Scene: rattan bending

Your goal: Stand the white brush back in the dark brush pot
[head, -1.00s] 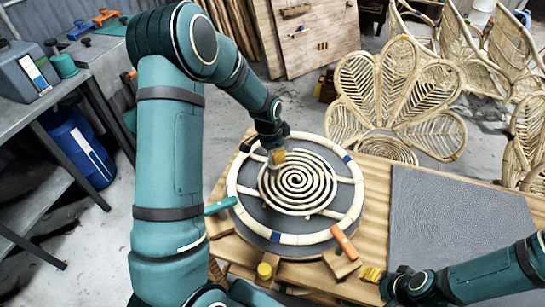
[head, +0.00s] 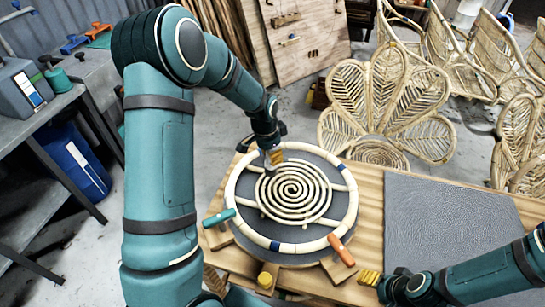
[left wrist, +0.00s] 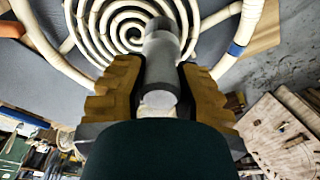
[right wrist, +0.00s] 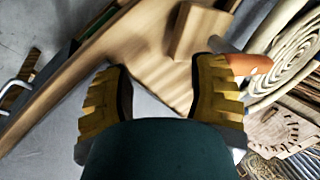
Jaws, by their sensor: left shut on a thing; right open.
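My left gripper (head: 275,157) is over the far part of the round rattan frame. In the left wrist view its yellow-padded fingers (left wrist: 155,90) are shut on a pale grey-white rod with a thicker collar, which looks like the white brush (left wrist: 160,62). In the head view only a small pale bit of it shows beside the fingers, so its tilt is hard to tell. My right gripper (head: 368,278) is open and empty near the bench's front edge; its fingers also show apart in the right wrist view (right wrist: 160,90). I cannot make out the dark brush pot.
The rattan ring (head: 232,190) with its spiral (head: 292,190) lies on a dark round board on the wooden bench. Teal (head: 219,217) and orange (head: 341,249) handled clamps sit at its edge. A grey mat (head: 450,235) lies at right, clear. A petal-backed rattan chair (head: 385,110) stands behind.

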